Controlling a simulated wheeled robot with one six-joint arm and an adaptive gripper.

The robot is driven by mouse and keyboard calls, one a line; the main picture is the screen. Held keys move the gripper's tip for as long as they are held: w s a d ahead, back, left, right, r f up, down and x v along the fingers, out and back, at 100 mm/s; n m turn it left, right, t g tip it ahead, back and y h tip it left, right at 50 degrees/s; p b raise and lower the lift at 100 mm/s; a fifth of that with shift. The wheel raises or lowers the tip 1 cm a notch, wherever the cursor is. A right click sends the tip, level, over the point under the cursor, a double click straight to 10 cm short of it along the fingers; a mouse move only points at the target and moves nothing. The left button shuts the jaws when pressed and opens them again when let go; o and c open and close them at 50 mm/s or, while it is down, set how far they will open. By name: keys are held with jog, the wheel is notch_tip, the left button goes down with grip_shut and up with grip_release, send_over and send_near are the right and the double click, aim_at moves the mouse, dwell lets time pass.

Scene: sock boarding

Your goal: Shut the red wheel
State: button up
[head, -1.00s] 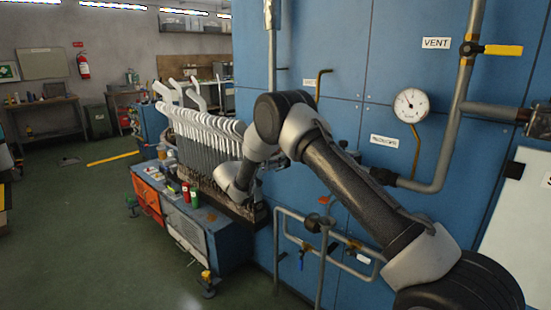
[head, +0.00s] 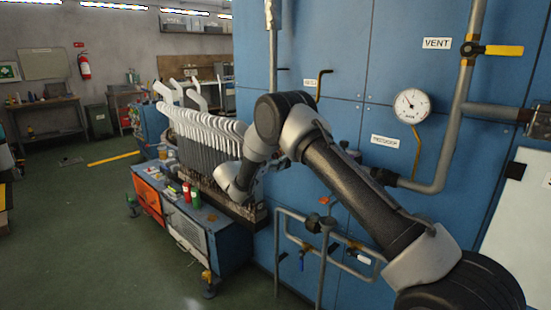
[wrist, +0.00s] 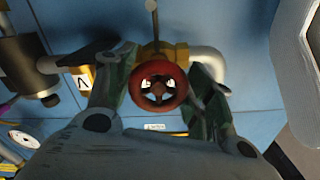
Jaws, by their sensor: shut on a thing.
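The red wheel (wrist: 157,87) is a round handwheel with an open spoked centre, in the middle of the wrist view. It sits in front of a brass valve body (wrist: 178,57) that joins a grey pipe (wrist: 210,65). My gripper (wrist: 160,78) is shut on the wheel, with one finger at its left side and the other at its right. The inner contact faces are partly hidden. In the head view my arm's wrist covers the area by the blue panel (head: 330,70), and the gripper and this wheel cannot be made out there.
A round gauge (head: 412,106) and a yellow valve lever (head: 503,50) are on the panel to the right. White leg forms (head: 205,125) stand at left. The floor (head: 70,215) is open.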

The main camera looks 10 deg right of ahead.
jog(key=shift+f, duration=0.15)
jog(key=o, duration=1)
jog(key=shift+o, duration=0.2)
jog(key=shift+a, duration=0.1)
jog(key=v, duration=1.2)
